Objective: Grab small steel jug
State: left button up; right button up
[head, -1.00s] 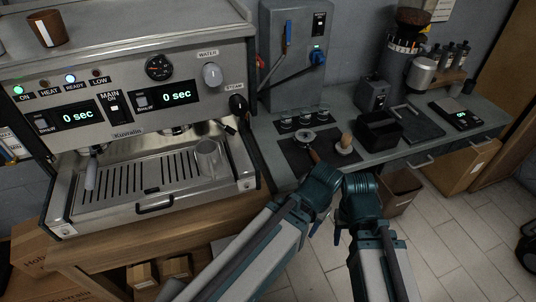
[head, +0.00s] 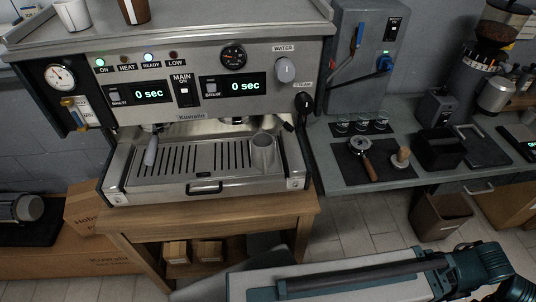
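A small steel jug (head: 263,152) stands upright on the right part of the espresso machine's slotted drip tray (head: 190,162), below the brew area. It is a plain grey cylinder, and its contents cannot be made out. A second steel vessel (head: 495,94) shows at the far right beside the grinder. A grey and teal arm of mine crosses the bottom right of the head view, well below and apart from the jug. No fingertips of either gripper show.
The espresso machine (head: 190,115) sits on a wooden stand (head: 220,218). A portafilter (head: 364,158), a tamper (head: 401,158) and a black knock box (head: 438,148) are on the right counter. Cups (head: 72,14) stand on top of the machine.

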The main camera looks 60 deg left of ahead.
aim_at(262, 145)
jog(key=k+j, duration=0.25)
jog(key=k, duration=0.3)
jog(key=k+j, duration=0.3)
jog(key=k, duration=0.2)
